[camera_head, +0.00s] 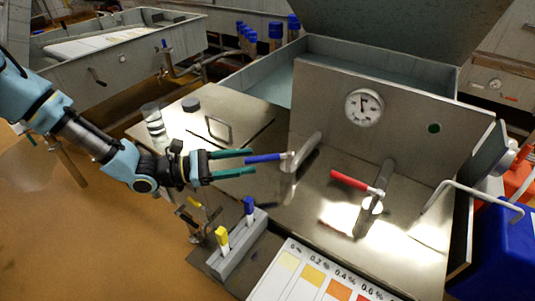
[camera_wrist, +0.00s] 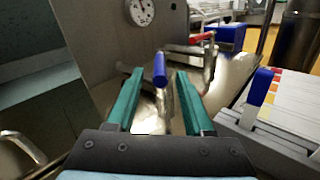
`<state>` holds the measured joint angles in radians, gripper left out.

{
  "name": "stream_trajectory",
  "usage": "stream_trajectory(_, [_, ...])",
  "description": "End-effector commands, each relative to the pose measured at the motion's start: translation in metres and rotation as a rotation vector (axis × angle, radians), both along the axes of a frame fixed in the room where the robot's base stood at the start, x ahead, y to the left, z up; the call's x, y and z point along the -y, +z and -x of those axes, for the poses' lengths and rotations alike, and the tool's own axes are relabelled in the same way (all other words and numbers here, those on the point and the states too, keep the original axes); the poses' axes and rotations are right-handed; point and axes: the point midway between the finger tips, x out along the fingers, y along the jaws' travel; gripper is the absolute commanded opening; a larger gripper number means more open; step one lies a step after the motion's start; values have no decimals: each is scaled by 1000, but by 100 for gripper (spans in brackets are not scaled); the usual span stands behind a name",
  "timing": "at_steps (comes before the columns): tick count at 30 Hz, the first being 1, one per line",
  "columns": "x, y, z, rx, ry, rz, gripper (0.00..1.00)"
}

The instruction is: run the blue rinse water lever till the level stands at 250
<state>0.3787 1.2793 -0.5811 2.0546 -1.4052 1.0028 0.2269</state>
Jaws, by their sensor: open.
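The blue lever (camera_head: 262,158) sticks out leftward from a metal spout at the foot of the steel panel. My gripper (camera_head: 254,161) is open, with its two green fingers on either side of the blue lever's end. In the wrist view the blue lever (camera_wrist: 159,68) stands between the open fingers (camera_wrist: 159,74), with gaps visible on both sides; contact is not visible. A round white dial (camera_head: 364,107) is on the panel, its needle pointing near the top; its numbers are too small to read. It also shows in the wrist view (camera_wrist: 141,11).
A red lever (camera_head: 349,180) on a second spout is to the right of the blue one. A grey holder (camera_head: 240,246) with blue and yellow-handled tools and a colour chart (camera_head: 287,283) lie in front. A green round light (camera_head: 434,128) is on the panel. A bent metal rod (camera_head: 476,192) is at right.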

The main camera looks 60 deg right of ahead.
Motion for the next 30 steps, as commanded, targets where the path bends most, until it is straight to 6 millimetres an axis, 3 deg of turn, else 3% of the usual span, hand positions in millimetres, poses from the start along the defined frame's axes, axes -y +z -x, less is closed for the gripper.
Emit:
stream_trajectory(9, [36,2,36,-1,-1,-1,52])
stream_trajectory(22, [44,0,43,0,1,-1,52])
stream_trajectory(30, [44,0,43,0,1,-1,24])
